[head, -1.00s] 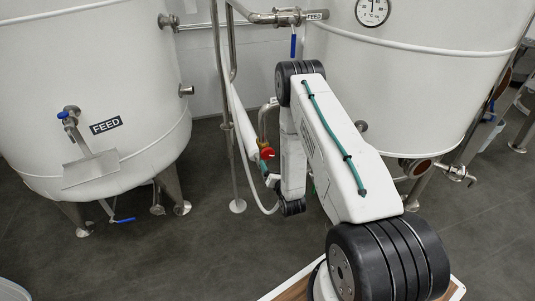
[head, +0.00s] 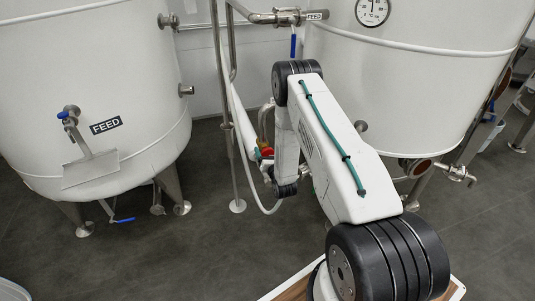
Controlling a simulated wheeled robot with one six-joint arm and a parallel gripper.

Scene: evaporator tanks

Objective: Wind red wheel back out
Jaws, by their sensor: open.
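The red wheel (head: 267,152) sits on the pipework between the two tanks, low on the left side of my forearm. Only a small part of it shows; my arm covers its right side. My gripper (head: 266,171) is at the end of the arm, just below the wheel in the picture. It is small and mostly hidden behind my wrist. It is open, and I cannot tell whether its fingers touch the wheel.
A white tank with a FEED label (head: 106,126) stands at left, and a larger tank (head: 420,80) stands behind my arm at right. A thin upright pipe (head: 229,150) and a white hose (head: 243,135) run close left of the wheel. Grey floor (head: 200,245) is clear in front.

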